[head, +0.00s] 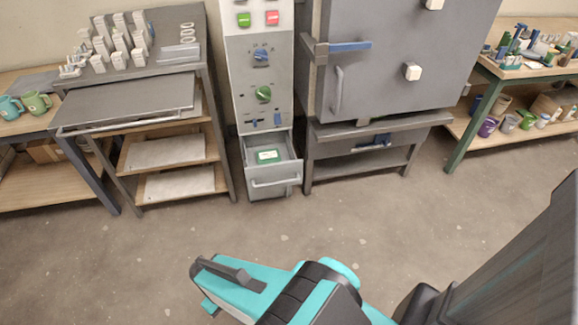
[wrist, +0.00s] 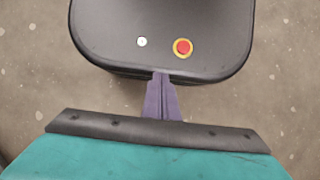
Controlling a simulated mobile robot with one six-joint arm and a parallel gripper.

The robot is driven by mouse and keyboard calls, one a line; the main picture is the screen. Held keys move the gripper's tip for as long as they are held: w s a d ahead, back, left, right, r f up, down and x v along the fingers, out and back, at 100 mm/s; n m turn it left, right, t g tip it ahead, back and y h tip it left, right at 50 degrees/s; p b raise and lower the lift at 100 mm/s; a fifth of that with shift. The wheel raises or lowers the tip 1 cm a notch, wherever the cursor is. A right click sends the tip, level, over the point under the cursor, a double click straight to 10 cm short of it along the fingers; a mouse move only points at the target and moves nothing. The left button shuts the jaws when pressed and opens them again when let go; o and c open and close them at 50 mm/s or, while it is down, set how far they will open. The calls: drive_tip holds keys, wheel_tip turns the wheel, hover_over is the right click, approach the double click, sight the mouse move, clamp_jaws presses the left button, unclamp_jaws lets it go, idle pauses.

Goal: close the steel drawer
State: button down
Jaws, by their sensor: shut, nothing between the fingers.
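The steel drawer (head: 274,182) is at the bottom of the grey control cabinet (head: 260,80) in the head view. It is pulled out toward me, with a bar handle on its front, and a green box with a white label (head: 268,156) lies inside it. My gripper (wrist: 162,98) shows in the wrist view as two purple fingers, shut together with nothing between them. It is apart from the drawer, which is not in the wrist view. In the head view my teal arm is in the lower foreground, and I cannot make out the fingertips there.
A dark kiln-like cabinet (head: 400,65) on a metal stand is right of the drawer. A metal rack with a pulled-out shelf (head: 130,102) is at left. Wooden benches with mugs stand at both sides. The concrete floor (head: 330,215) before the drawer is clear.

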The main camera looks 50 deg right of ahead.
drive_tip(key=w+d+r+n+t+y+b, duration=0.1)
drive_tip(key=w+d+r+t+y+b, duration=0.15)
drive_tip(key=w+d+b, duration=0.65)
drive_tip(key=w+d+r+n+t+b, duration=0.1)
drive_tip(key=w+d+r+t, duration=0.15)
drive_tip(key=w+d, duration=0.35)
drive_tip(key=w+d+r+n+t+b, duration=0.1)
drive_tip(key=w+d+r+t, duration=0.2)
drive_tip(key=d, duration=0.6)
drive_tip(key=s+d+r+n+t+h+b, duration=0.1)
drive_tip(key=s+d+r+n+b, duration=0.1)
drive_tip(key=d+r, duration=0.4)
drive_tip(key=s+d+r+n+t+b, duration=0.2)
drive_tip(key=d+r, duration=0.4)
drive_tip(key=d, duration=0.6)
drive_tip(key=s+d+r+n+t+h+b, duration=0.1)
drive_tip(key=s+d+r+b, duration=0.3)
drive_tip(key=d, duration=0.5)
wheel_tip(320, 180, up, 2)
drive_tip(key=shift+s+d+r+n+t+h+b, duration=0.25)
drive_tip(key=shift+d+n+t+h+b, duration=0.15)
drive_tip(key=shift+b, duration=0.3)
drive_tip(key=shift+w, duration=0.1)
drive_tip(key=b, duration=0.2)
approach(284, 167)
wheel_tip(284, 167, down, 4)
drive_tip(key=a, duration=0.2)
drive_tip(key=shift+w+d+r+b, duration=0.15)
drive_tip(key=shift+w+d+b, duration=0.45)
drive_tip(key=shift+w+d, duration=0.55)
